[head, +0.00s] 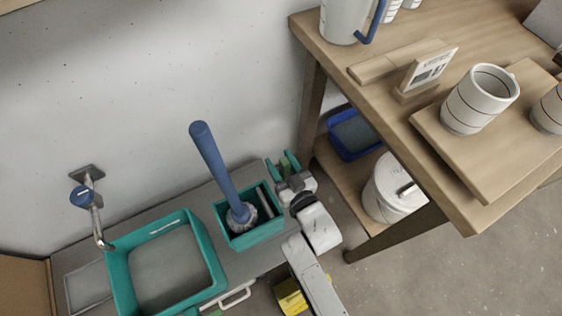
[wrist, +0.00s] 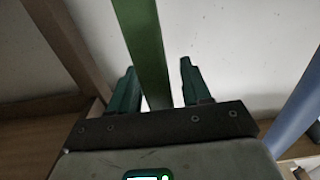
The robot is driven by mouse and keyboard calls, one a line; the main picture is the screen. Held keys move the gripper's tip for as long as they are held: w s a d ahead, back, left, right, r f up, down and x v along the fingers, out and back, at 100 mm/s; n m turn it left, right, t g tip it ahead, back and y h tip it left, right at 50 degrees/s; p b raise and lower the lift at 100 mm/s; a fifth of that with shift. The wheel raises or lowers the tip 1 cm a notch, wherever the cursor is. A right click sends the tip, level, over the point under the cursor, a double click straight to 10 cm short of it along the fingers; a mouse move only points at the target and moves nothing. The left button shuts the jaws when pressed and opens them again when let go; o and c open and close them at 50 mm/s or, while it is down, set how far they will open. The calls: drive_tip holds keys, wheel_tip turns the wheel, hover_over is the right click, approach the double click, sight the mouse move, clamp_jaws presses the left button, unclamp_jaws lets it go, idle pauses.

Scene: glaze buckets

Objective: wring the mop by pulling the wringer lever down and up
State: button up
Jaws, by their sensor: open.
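The mop (head: 212,160) stands tilted, its blue handle rising up and left and its grey head down in the teal wringer bucket (head: 250,236). My gripper (head: 283,163) is just right of the bucket with its teal fingers apart. The green wringer lever (wrist: 143,40) runs between the two fingers of my gripper (wrist: 158,68) in the wrist view, with a gap visible on the right side. In the head view only a small piece of the lever (head: 284,163) shows between the fingers. The mop handle (wrist: 296,108) also shows at the right of the wrist view.
A teal basin (head: 211,252) stands left of the bucket, below a wall tap (head: 95,208). A wooden table (head: 390,122) with cups stands close on the right, its leg near my gripper. A white lidded bucket (head: 383,200) and a blue tub (head: 345,155) sit under it.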

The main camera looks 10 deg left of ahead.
drive_tip(key=shift+c, duration=0.5)
clamp_jaws()
drive_tip(key=shift+s+d+f, duration=0.1)
